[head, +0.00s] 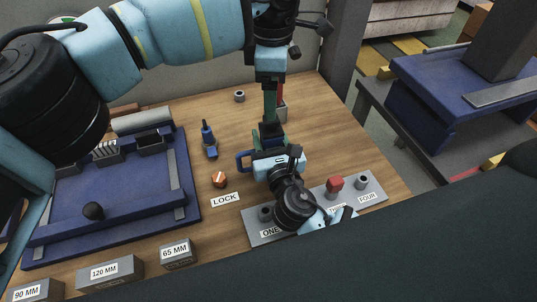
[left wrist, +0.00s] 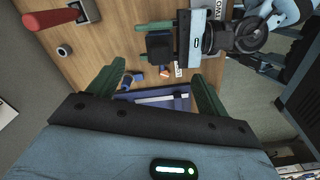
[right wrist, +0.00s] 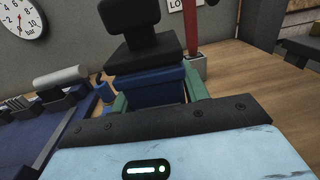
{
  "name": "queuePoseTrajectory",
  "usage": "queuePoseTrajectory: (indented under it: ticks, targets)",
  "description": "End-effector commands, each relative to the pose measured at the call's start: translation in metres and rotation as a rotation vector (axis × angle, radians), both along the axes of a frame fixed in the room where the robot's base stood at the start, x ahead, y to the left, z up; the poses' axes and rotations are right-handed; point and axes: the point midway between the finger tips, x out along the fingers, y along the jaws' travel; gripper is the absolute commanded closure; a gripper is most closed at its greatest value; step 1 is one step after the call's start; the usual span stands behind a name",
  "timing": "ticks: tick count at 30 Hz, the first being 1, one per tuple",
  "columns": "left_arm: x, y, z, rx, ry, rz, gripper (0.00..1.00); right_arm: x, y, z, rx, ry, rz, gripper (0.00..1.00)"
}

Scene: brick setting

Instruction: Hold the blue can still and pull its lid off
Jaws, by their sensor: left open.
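The blue can (right wrist: 155,87) stands between the green fingers of my right gripper (right wrist: 158,92), which touch its sides. Its black lid (right wrist: 145,55) with a block-shaped knob sits on top.
A blue tray (head: 180,205) lies at left, with labelled blocks (head: 110,271) in front. A blue tool (head: 208,140), an orange-brown piece (head: 219,179) and the LOCK label (head: 225,199) lie left of the can. A grey numbered plate (head: 372,193) is at front right. A red lever (head: 280,98) stands behind.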

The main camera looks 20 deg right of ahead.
Motion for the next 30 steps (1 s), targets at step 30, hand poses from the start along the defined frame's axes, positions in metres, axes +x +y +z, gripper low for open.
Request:
queuePoseTrajectory:
  ticks: [30]
  targets:
    - [-0.035,0.002,0.026,0.158,-0.272,-0.977,0.31,0.000,0.000,0.000,0.000,0.001,0.000,1.00]
